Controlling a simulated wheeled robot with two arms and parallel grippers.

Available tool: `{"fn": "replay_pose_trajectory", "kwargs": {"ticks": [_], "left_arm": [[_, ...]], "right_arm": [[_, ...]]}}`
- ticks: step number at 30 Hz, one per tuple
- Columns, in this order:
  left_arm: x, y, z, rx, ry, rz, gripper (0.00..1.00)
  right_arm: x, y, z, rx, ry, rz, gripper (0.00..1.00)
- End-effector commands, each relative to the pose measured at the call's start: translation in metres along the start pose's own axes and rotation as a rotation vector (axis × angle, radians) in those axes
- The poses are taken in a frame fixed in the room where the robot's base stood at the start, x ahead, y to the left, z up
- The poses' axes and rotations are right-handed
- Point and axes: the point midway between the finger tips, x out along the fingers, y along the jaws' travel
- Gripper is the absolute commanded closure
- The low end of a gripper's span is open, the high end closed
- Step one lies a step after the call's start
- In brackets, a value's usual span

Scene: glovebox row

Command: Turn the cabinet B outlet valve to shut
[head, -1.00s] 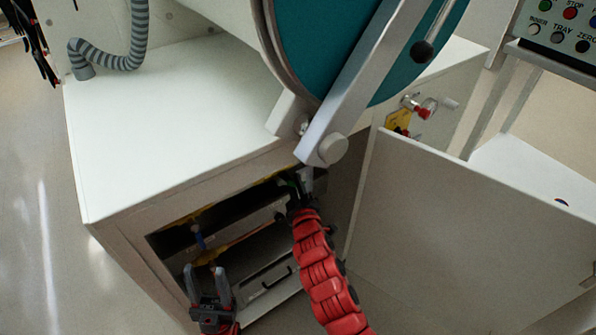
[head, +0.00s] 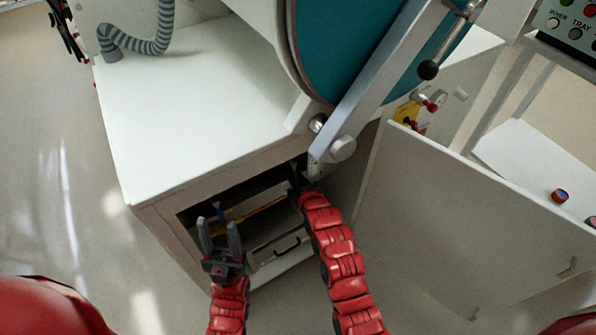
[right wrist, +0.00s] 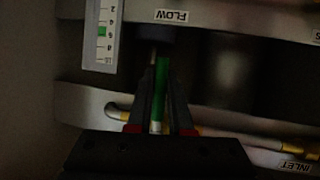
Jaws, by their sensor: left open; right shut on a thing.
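The open lower compartment (head: 187,229) of the cabinet shows in the head view below the white top. My right gripper (head: 306,186) reaches into its upper right corner, where the jaws are mostly hidden. In the right wrist view my right gripper (right wrist: 160,125) is shut around a slim green bar (right wrist: 161,90), which points away from me. The picture is dark, and no outlet label is readable there. My left gripper (head: 219,235) is open and empty in front of the compartment's left part, fingers pointing up.
The open door panel (head: 465,220) stands right of my right arm. A metal bar (head: 385,75) crosses the teal disc (head: 350,40) above.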

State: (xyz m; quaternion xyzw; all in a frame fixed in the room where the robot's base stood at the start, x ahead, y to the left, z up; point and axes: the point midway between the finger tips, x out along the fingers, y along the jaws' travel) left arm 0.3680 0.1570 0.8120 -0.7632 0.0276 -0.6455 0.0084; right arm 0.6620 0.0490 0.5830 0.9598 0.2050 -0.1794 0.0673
Motion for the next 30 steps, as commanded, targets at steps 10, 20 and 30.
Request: {"fn": "replay_pose_trajectory", "kwargs": {"ticks": [10,20,30], "left_arm": [[0.0040,-0.0002,-0.0006,0.000,0.000,0.000,0.50],[0.0039,-0.0002,-0.0006,0.000,0.000,0.000,0.50],[0.0040,-0.0002,-0.0006,0.000,0.000,0.000,0.50]], "right_arm": [[-0.0008,-0.0042,0.0014,0.064,-0.016,-0.026,1.00],[-0.0007,-0.0050,0.0017,0.067,-0.017,-0.029,1.00],[-0.0007,-0.0047,0.0010,0.066,-0.015,-0.028,0.52]]}}
